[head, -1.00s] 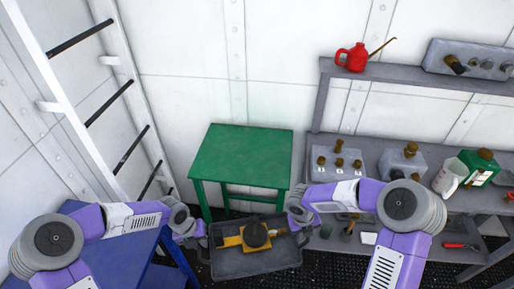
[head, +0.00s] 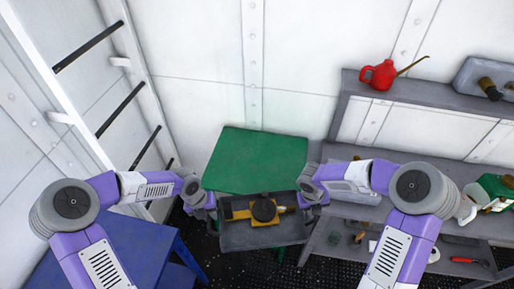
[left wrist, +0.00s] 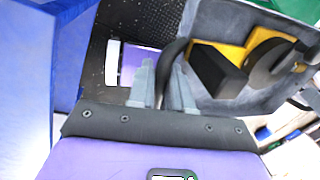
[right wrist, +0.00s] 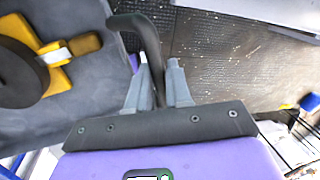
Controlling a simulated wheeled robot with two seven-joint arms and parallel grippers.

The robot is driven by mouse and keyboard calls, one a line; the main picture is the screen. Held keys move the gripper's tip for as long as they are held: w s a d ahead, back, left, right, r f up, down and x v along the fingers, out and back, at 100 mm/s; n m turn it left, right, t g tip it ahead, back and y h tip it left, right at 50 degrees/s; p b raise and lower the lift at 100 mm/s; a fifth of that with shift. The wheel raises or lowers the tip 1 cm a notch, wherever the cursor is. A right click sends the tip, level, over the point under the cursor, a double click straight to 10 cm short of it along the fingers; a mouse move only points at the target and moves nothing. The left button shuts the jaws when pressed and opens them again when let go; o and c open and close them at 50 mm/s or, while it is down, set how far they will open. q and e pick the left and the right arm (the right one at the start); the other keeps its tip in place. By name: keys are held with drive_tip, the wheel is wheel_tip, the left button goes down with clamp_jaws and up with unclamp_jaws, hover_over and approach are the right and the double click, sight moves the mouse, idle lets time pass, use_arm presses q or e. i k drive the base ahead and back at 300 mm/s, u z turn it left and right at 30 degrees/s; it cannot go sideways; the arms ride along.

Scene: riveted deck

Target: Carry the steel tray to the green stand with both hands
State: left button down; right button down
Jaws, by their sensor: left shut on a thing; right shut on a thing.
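The steel tray (head: 262,237) is a dark grey tray held between my two arms in the head view. A yellow tool with a round black part (head: 264,211) lies in it. My left gripper (left wrist: 161,85) is shut on the tray's left handle in the left wrist view. My right gripper (right wrist: 156,85) is shut on the tray's other dark handle (right wrist: 140,28) in the right wrist view. The green stand (head: 256,158) is just beyond the tray in the head view. The tray hides the stand's near edge and legs.
A blue table (head: 105,255) stands at the left, near my left arm. A grey workbench (head: 400,205) with several items stands at the right, and a red oil can (head: 379,74) sits on its shelf. A ladder (head: 75,95) leans at the left wall.

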sight(258, 160)
drive_tip(key=i, duration=1.05)
